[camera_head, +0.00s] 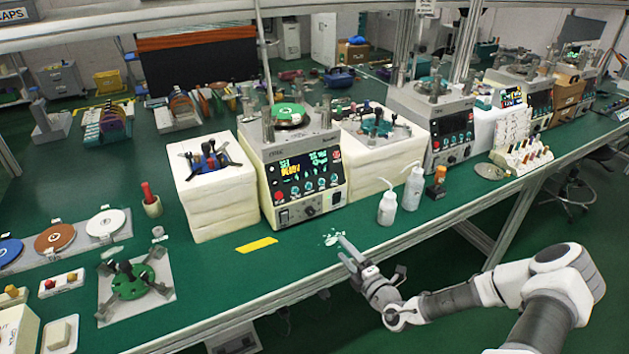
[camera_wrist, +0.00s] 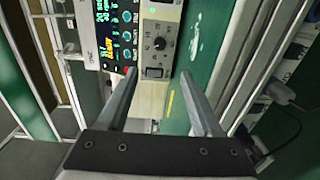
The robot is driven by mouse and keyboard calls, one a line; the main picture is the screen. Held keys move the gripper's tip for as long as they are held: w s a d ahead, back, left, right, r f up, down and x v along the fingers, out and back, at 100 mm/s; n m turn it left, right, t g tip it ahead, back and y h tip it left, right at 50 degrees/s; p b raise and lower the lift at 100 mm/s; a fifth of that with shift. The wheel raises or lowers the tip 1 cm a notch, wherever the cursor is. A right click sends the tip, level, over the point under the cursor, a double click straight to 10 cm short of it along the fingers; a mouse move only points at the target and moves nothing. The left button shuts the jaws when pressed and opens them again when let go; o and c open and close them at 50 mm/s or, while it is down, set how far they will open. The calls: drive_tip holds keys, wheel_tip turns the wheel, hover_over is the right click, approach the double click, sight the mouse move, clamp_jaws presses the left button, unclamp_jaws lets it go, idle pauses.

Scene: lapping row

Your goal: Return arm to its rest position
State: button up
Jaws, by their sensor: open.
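My gripper (camera_head: 346,250) is at the end of my arm, which reaches in from the lower right in the head view. It is at the front edge of the green bench (camera_head: 300,262), close to a small whitish patch (camera_head: 333,239) on the bench top. In the wrist view my gripper (camera_wrist: 160,85) has its two fingers spread apart with nothing between them. The lapping machine (camera_head: 305,165) stands behind it, and its control panel (camera_wrist: 155,45) shows ahead of the fingers in the wrist view.
Two white bottles (camera_head: 387,208) and an orange-topped item (camera_head: 436,183) stand right of my gripper near the bench edge. A yellow strip (camera_head: 256,245) lies to the left. A green fixture (camera_head: 131,283) sits on a plate further left. Open floor (camera_head: 480,265) lies before the bench.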

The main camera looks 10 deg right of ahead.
drive_tip(key=s+a+r+n+g+y, duration=0.3)
drive_tip(key=s+a+r+n+g, duration=0.45)
drive_tip(key=n, duration=0.75)
drive_tip(key=s+a+r+n+g+y, duration=0.4)
drive_tip(key=a+r+n+g, duration=0.5)
drive_tip(key=n, duration=0.6)
drive_tip(key=s+d+r+n+t+h, duration=0.2)
drive_tip(key=s+d+r+n+h, duration=0.3)
drive_tip(key=s+r+n, duration=0.3)
drive_tip(key=s+d+r+n+t+h, duration=0.3)
drive_tip(key=s+d+r+n+h, duration=0.3)
drive_tip(key=s+r+n, duration=0.3)
drive_tip(key=s+n+h, duration=0.1)
drive_tip(key=n, duration=0.2)
drive_tip(key=shift+s+r+t+h, duration=0.15)
drive_tip(key=shift+r+t+h, duration=0.15)
drive_tip(key=shift+t, duration=0.05)
